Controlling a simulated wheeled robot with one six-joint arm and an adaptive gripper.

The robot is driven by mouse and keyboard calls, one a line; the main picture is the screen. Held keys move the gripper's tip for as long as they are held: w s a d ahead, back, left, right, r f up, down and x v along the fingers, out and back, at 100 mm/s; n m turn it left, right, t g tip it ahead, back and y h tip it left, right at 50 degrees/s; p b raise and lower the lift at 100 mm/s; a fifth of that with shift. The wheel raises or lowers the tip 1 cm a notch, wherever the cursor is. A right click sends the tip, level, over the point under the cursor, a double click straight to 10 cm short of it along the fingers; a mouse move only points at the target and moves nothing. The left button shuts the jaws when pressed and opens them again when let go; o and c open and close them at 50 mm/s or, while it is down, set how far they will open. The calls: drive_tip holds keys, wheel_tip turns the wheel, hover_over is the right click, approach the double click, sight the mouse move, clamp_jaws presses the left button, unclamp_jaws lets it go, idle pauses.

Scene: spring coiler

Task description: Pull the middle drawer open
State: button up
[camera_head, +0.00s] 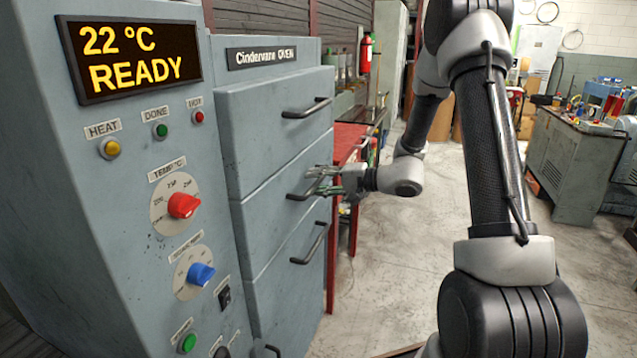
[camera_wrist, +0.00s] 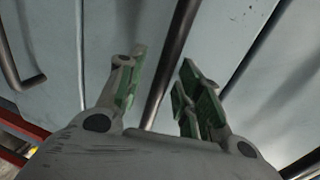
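In the head view the grey oven cabinet has a stack of drawers. The middle drawer (camera_head: 262,213) looks shut, level with the drawers above and below. Its dark bar handle (camera_head: 294,195) is partly hidden by my gripper (camera_head: 326,180), which reaches in from the right. In the wrist view the dark handle bar (camera_wrist: 170,65) runs between the fingers of my gripper (camera_wrist: 160,85). Both green-padded fingers are apart, with a visible gap to the bar on each side. I see no contact with the bar.
The top drawer's handle (camera_head: 307,108) is above my gripper and a lower drawer's handle (camera_head: 311,243) is close below it. A red table (camera_head: 347,140) stands just behind the drawers. The concrete floor (camera_head: 385,255) right of the drawers is clear.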

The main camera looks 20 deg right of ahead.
clamp_jaws()
drive_tip(key=f+v, duration=0.3)
drive_tip(key=v, duration=1.2)
drive_tip(key=d+f+v, duration=0.1)
drive_tip(key=f+v, duration=0.2)
drive_tip(key=v, duration=1.3)
drive_tip(key=shift+s+d+f, duration=0.2)
drive_tip(key=shift+s+d, duration=0.05)
drive_tip(key=shift+s, duration=0.3)
unclamp_jaws()
